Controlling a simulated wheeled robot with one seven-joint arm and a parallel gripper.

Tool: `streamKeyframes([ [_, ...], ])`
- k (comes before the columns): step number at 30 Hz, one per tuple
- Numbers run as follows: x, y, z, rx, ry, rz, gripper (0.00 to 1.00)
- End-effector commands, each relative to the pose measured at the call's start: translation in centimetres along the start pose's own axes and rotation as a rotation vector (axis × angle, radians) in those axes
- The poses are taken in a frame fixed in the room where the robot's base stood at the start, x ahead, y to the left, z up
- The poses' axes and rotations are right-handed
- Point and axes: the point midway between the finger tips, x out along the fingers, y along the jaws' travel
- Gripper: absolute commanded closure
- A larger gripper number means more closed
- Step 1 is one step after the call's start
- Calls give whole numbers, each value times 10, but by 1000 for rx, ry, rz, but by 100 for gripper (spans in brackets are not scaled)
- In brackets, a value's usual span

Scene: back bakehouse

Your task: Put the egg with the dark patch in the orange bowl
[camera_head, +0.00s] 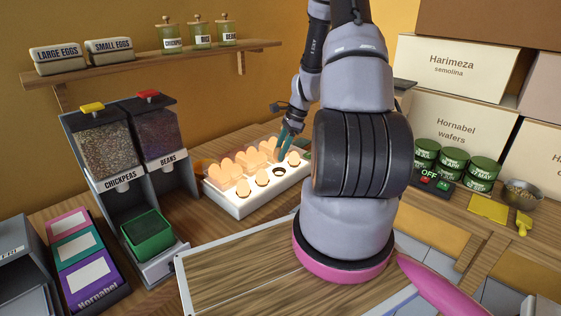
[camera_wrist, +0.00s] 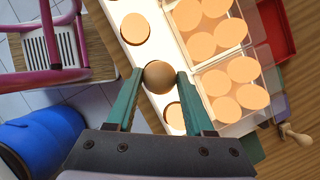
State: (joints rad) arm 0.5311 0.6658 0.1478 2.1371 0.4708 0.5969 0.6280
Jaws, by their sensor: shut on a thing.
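My gripper (camera_wrist: 159,78) is shut on a brown egg (camera_wrist: 160,76), one green finger on each side of it. This egg looks darker than the glowing eggs around it; I cannot make out a distinct patch. It is over the white lit egg box (camera_head: 248,204), beside a lit egg (camera_wrist: 135,28) and another (camera_wrist: 175,115).
Clear cartons of eggs (camera_wrist: 228,85) stand against the box. Chickpea and bean dispensers (camera_head: 108,145) with a green bin (camera_head: 147,235) stand at left. A metal bowl (camera_head: 522,193), green tins (camera_head: 453,163) and boxes (camera_head: 460,70) are at right. A shelf (camera_head: 160,62) runs above.

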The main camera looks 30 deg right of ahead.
Motion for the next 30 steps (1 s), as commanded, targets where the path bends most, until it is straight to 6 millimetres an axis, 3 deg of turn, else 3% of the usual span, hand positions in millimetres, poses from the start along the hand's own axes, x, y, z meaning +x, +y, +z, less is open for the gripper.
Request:
streamKeyframes([
  [6, -36, -1, 15, -2, 1, -2, 66],
  [11, -46, -4, 28, -2, 0, 1, 66],
  [22, -36, -34, 86, -5, -1, 2, 66],
  [30, -16, -60, 130, -3, -1, 3, 66],
])
